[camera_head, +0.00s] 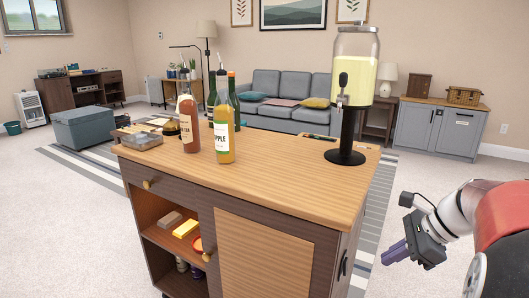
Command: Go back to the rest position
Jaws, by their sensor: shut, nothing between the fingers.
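My gripper (393,253) is at the lower right, to the right of the wooden bar cart (260,188) and apart from it. Its purple-grey fingers point to the left and a little down. The fingers are shut with nothing seen between them. My arm reaches in from the right edge, red and white. The gripper is in front of the pale carpet and touches nothing that I can see.
On the cart stand a drink dispenser (355,75) on a black base, an apple bottle (224,138), a reddish sauce bottle (188,120), dark bottles behind and a clear container (137,139). A grey sofa (281,88) and grey cabinet (438,128) stand behind. Carpet at right is clear.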

